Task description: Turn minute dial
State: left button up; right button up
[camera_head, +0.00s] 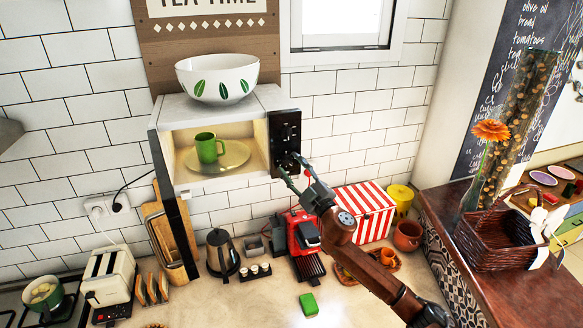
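A white microwave (272,97) is mounted on the tiled wall, with its dark-edged door (173,205) swung open to the left. Its black control panel (287,122) is on the right side of the front and carries dark dials. I cannot tell which of them is the minute dial. My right gripper (288,162) is at the lower part of this panel, its two fingers apart with nothing seen held between them. The fingertips partly cover the lower dial area, and I cannot tell whether they touch it. My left gripper is not in view.
A green mug (207,148) stands on a plate (232,155) inside the microwave, and a white bowl (218,80) sits on top. Below are a red coffee machine (303,235), a red-striped box (366,211) and a kettle (221,250). A wicker basket (490,240) stands on the right ledge.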

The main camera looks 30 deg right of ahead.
jog(key=shift+s, duration=0.1)
jog(key=v, duration=1.2)
dwell(0.4)
